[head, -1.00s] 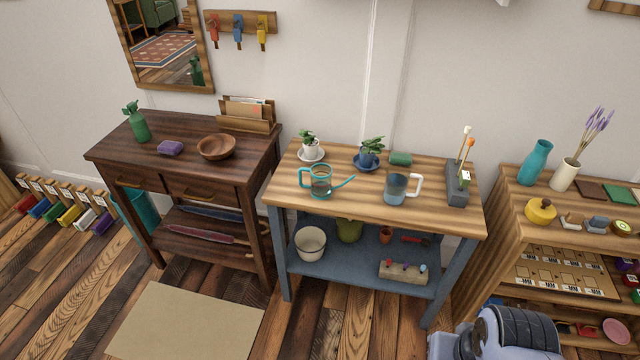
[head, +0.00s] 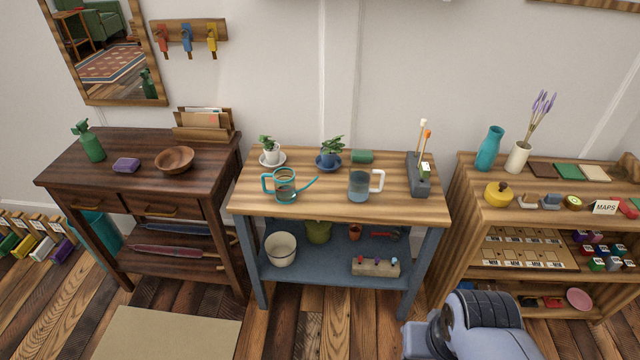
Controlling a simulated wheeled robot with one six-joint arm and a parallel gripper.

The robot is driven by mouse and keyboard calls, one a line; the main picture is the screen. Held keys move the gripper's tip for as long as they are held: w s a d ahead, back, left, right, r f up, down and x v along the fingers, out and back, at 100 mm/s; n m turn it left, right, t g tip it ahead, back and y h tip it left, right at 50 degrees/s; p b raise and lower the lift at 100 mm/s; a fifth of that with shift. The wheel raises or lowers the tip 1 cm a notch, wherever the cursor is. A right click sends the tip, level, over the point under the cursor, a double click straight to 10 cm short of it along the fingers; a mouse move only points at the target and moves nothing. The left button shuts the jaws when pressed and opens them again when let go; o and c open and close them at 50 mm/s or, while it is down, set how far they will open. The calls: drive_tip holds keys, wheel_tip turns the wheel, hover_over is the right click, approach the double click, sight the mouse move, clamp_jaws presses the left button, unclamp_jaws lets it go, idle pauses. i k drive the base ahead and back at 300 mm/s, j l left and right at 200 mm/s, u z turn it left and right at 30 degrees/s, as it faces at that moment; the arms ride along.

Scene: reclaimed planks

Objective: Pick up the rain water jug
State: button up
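The likely rain water jug (head: 358,187) is a clear jug with bluish contents and a pale handle on its right side. It stands upright on the wooden top of the potting bench (head: 330,211), right of centre. A teal watering can (head: 285,188) with a spout pointing right stands to its left on the same top. Part of my arm shows at the bottom right of the head view, well in front of the bench. My gripper is not visible.
A dark wood desk (head: 120,190) stands left, a wooden shelf unit (head: 470,205) right. Plank floor lies in front.

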sight(361, 172)
drive_tip(key=i+j+z, duration=0.2)
drive_tip(key=i, duration=0.2)
drive_tip(key=i+z, duration=0.15)
drive_tip(key=i, duration=0.25)
drive_tip(key=i+j+z, duration=0.2)
drive_tip(key=i, duration=0.2)
